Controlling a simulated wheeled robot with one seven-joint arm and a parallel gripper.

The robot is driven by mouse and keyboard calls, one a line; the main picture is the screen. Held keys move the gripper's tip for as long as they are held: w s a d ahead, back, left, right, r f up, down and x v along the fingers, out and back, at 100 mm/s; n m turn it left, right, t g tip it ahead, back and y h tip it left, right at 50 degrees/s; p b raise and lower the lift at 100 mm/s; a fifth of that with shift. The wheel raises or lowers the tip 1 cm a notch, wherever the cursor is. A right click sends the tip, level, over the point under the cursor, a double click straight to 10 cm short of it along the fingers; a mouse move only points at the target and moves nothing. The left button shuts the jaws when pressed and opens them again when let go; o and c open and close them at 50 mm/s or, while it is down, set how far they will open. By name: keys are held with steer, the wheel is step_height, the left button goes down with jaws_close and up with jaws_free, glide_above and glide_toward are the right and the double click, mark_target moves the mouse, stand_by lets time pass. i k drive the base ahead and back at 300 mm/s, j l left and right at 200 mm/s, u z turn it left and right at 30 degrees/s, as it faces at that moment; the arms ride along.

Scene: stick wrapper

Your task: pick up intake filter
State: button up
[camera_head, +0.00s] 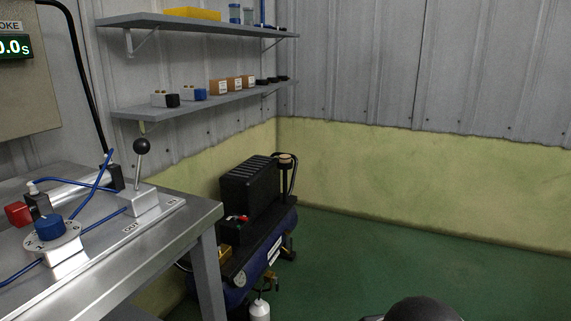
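A small round part with a tan top (286,158) stands upright at the far end of the air compressor (246,210), beside its black ribbed block. It looks like the intake filter, but it is small and I cannot be sure. The compressor stands on the floor right of the workbench, with a blue tank below. My gripper's fingers are not in view. A dark rounded shape at the bottom edge, right of centre, seems to be part of my arm, well apart from the compressor.
A metal workbench (150,240) at left carries a black-knobbed lever (141,147), a blue dial (50,227), a red button (18,213) and blue hoses. Two wall shelves (205,101) with small parts hang above. The green floor (370,255) at right is clear up to the walls.

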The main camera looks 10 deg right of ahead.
mark_target(284, 158)
steer(key=i+z, duration=0.15)
steer(key=i, duration=0.95)
steer(key=i+j+z, duration=0.1)
steer(key=i, duration=1.05)
